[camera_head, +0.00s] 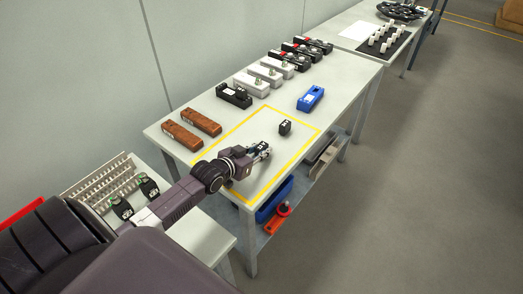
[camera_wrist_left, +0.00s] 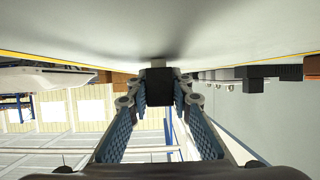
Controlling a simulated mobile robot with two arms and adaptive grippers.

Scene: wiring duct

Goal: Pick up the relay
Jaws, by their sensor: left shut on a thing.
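In the wrist view, a small black block, the relay (camera_wrist_left: 160,90), shows between the two fingertips of my left gripper (camera_wrist_left: 160,102). Its sides meet the tips, and the blue finger pads slant in toward it. In the head view my left gripper (camera_head: 264,150) is low over the yellow-outlined area of the table. A small black block with a pale mark (camera_head: 284,127) shows just past its tips there. I cannot tell from the head view whether this is the same block. My right gripper is not in view.
The grey table (camera_head: 345,82) holds brown blocks (camera_head: 199,122), a black holder (camera_head: 234,96), a blue part (camera_head: 310,98) and white and black-red devices behind. The yellow outline (camera_head: 303,150) encloses mostly bare surface. A shelf below holds a blue bin (camera_head: 272,203).

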